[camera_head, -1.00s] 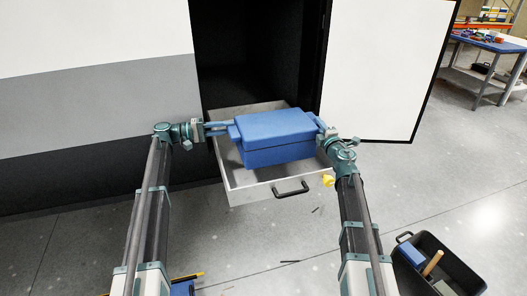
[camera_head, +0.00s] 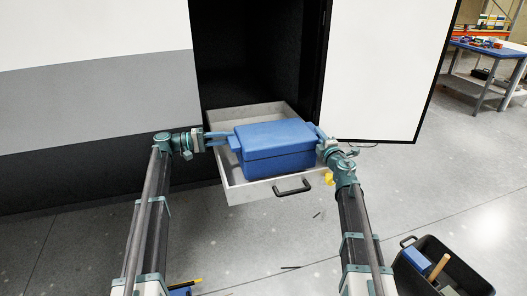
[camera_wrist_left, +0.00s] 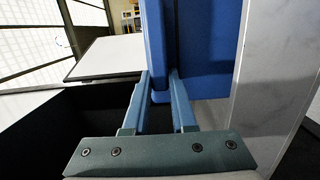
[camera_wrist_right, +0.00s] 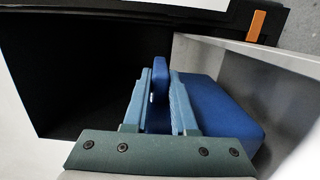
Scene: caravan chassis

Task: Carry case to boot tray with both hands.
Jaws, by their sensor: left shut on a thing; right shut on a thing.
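The blue case (camera_head: 277,146) with its lid shut is level inside the outline of the grey boot tray (camera_head: 238,190), which is pulled out from the dark opening. I cannot tell whether its underside touches the tray floor. My left gripper (camera_head: 224,138) is shut on the case's left handle tab, which shows between the fingers in the left wrist view (camera_wrist_left: 160,96). My right gripper (camera_head: 320,136) is shut on the right handle tab, seen between the fingers in the right wrist view (camera_wrist_right: 160,80). The tray floor beneath the case is mostly hidden.
The tray's front has a black handle (camera_head: 293,187). A white door panel (camera_head: 385,70) stands open at the right of the dark opening (camera_head: 255,60). A black tote (camera_head: 440,265) with tools sits on the floor at lower right. A blue workbench (camera_head: 490,47) is far off.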

